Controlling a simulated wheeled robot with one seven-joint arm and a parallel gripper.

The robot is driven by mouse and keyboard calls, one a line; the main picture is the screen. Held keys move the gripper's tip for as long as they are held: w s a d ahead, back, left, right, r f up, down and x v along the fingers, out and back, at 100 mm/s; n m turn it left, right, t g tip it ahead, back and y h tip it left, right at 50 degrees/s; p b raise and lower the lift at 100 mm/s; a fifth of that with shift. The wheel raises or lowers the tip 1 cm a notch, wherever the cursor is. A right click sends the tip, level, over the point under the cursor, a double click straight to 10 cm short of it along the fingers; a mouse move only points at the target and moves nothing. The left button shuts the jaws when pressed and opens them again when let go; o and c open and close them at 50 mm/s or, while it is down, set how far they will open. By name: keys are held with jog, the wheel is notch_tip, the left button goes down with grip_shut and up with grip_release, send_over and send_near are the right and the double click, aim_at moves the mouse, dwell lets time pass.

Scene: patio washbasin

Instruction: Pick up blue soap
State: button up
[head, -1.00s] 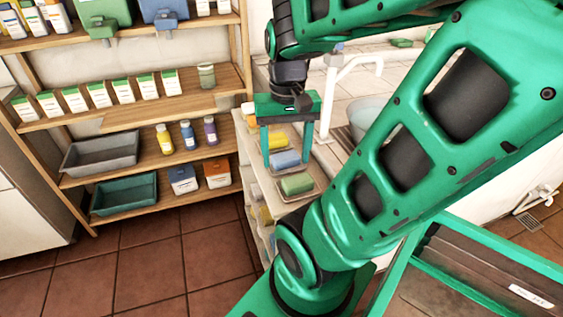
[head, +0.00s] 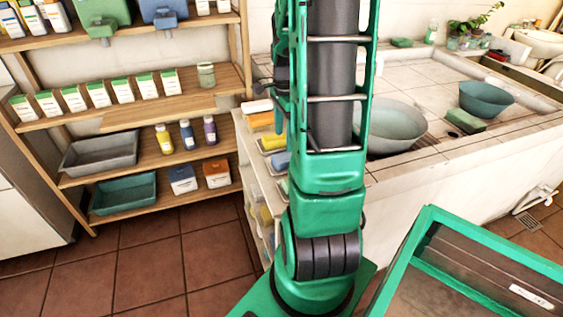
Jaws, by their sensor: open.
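The blue soap (head: 281,161) lies on the narrow white shelf unit beside the washbasin counter, between a yellow soap (head: 271,141) and a green soap (head: 283,187). My upright arm hides the right part of the blue soap and most of the green one. My gripper's fingers do not show; they are hidden behind my arm or out of the picture. Nothing visible is touching the exposed part of the blue soap.
A wooden shelf (head: 150,150) with bottles, boxes and trays stands at the left. The tiled counter (head: 420,90) at the right bears a pale basin (head: 395,127), a teal bowl (head: 487,97) and a green block (head: 466,121). The tiled floor at lower left is clear.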

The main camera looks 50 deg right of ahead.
aim_at(285, 155)
jog(key=shift+s+d+f, duration=0.1)
jog(key=shift+f, duration=1.75)
jog(key=shift+s+f, duration=0.1)
jog(key=shift+f, duration=1.7)
jog(key=c, duration=1.2)
